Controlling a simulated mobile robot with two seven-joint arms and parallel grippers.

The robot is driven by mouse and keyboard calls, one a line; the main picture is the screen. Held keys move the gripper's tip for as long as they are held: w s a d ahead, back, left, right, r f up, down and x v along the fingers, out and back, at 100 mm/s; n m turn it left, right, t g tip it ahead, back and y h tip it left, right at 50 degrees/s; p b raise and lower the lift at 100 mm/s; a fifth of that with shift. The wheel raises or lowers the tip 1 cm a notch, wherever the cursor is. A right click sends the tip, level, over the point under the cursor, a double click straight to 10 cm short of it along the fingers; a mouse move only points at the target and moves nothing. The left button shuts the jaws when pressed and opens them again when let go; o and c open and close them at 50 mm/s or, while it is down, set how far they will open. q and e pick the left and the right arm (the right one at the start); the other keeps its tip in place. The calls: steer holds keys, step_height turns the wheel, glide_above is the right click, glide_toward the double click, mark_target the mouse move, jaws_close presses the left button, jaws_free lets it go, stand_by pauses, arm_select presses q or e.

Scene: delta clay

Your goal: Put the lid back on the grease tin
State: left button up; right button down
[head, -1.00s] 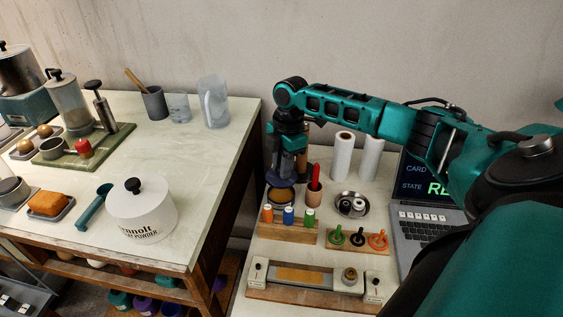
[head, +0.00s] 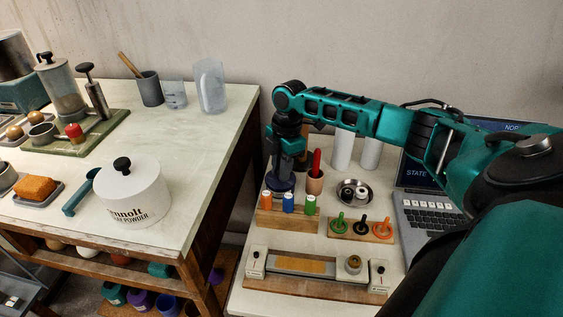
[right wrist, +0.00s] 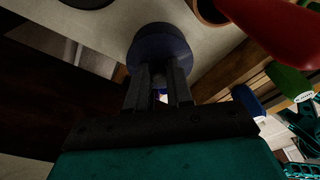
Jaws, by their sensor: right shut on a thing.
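My right gripper (head: 284,172) points down at the left edge of the right-hand table, behind the row of coloured spools. It is shut on the dark blue round lid (head: 283,186), which also shows at the fingertips in the right wrist view (right wrist: 160,42). The lid is over the spot of the grease tin, whose tan contents no longer show; the tin is hidden beneath. I cannot tell whether the lid touches the tin's rim or is slightly above it. My left gripper is out of view.
A wooden cup with a red tool (head: 315,180) stands close right of the gripper. The rack of spools (head: 288,217) is just in front. A metal dish (head: 354,193), two white rolls and a laptop (head: 432,218) lie further right. A gap separates the left table (head: 215,140).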

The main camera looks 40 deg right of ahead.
stand_by(0.4)
steer(key=shift+r+p, duration=0.1)
steer(key=shift+p, duration=0.75)
stand_by(0.4)
steer(key=shift+f+p, duration=0.25)
steer(key=shift+p, duration=0.15)
stand_by(0.9)
steer(key=shift+p, duration=0.35)
stand_by(0.4)
stand_by(0.3)
steer(key=shift+c, duration=2.2)
jaws_free()
steer(key=shift+r, duration=0.15)
